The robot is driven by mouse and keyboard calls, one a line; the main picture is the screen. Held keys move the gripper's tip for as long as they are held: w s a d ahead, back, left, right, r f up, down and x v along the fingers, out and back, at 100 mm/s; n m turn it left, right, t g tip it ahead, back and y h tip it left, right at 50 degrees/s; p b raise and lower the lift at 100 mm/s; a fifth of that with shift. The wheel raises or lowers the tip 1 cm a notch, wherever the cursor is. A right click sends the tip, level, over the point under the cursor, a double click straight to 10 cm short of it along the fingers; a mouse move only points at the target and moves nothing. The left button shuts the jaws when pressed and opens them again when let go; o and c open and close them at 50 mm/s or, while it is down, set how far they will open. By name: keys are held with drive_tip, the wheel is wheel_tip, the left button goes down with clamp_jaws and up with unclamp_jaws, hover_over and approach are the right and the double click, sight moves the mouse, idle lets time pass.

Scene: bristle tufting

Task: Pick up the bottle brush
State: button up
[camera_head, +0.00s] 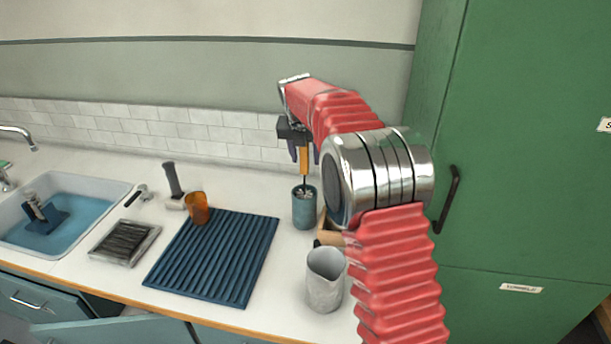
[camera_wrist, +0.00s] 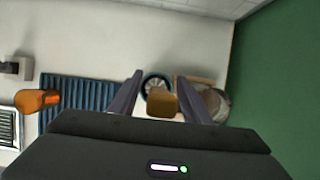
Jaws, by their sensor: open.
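The bottle brush (camera_head: 304,162) stands upright in a blue-grey cup (camera_head: 304,212), orange handle up, with its lower end hidden inside the cup. My gripper (camera_head: 303,156) points down over the cup, its two dark fingers open on either side of the handle. In the wrist view, the handle end of the bottle brush (camera_wrist: 162,103) shows between the fingers of my gripper (camera_wrist: 160,88), with space on both sides. The round rim of the cup (camera_wrist: 156,79) is below it.
A grey pitcher (camera_head: 325,281) stands in front of the cup. A wooden item (camera_head: 329,237) lies close beside the cup, partly hidden by my arm. A blue ribbed mat (camera_head: 215,260) with an orange tumbler (camera_head: 197,208) is to the left. A green cabinet (camera_head: 520,150) stands right.

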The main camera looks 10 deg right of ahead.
drive_tip(key=shift+f, duration=0.1)
drive_tip(key=shift+c, duration=0.2)
drive_tip(key=c, duration=1)
